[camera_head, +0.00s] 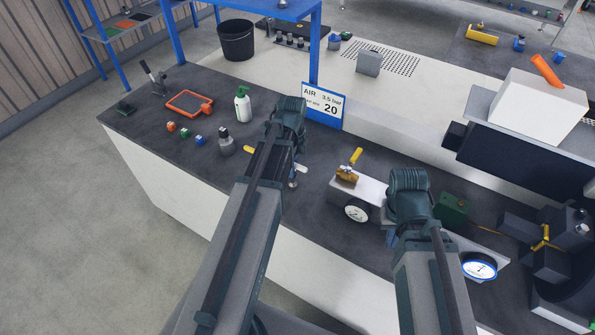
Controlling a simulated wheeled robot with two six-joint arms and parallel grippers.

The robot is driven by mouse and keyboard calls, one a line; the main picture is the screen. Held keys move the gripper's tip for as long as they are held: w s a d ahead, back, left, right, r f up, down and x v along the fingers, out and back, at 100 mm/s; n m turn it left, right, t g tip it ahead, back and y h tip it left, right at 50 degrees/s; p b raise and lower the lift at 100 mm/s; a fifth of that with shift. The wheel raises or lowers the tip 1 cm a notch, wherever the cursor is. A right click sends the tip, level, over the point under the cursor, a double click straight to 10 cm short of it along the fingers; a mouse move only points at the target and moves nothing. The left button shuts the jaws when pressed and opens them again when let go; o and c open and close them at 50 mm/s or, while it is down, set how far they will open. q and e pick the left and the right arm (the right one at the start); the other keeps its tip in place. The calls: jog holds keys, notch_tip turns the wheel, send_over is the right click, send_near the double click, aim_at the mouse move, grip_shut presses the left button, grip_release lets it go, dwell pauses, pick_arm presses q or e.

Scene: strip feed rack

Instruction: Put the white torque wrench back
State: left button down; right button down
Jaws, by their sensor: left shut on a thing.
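My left gripper (290,172) reaches down over the dark bench top, its fingers mostly hidden by my own arm. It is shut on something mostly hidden. A yellow end (250,149) sticks out to its left and a pale yellowish end (301,168) to its right; I cannot tell if they belong to one piece. A small silver part shows just below. No white torque wrench can be made out with certainty. My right gripper (405,225) is over the bench beside the gauge boxes; its fingers are hidden behind my wrist.
A white bottle (242,105), a grey bottle (226,143), small coloured cubes (185,132) and an orange frame (189,103) stand at the left. A gauge box (372,191) with a yellow-handled valve (350,165) lies between my arms.

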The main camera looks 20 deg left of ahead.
pick_arm(q)
jog(key=shift+s+a, duration=0.1)
jog(key=shift+a, duration=0.15)
jog(key=c, duration=0.7)
grip_release()
jog(key=shift+d+f, duration=0.1)
notch_tip(320, 180, up, 12)
jog(key=r+p, duration=0.1)
jog(key=p, duration=1.1)
jog(key=s+d+n, duration=0.4)
jog(key=d, duration=0.3)
jog(key=s+d+n, duration=0.4)
jog(key=d, duration=0.3)
jog(key=s+d+n+y, duration=0.1)
jog(key=s+d+n, duration=0.3)
jog(key=d, duration=0.3)
jog(key=shift+s+f+n, duration=0.25)
jog(key=shift+s+n, duration=0.15)
jog(key=shift+n, duration=0.2)
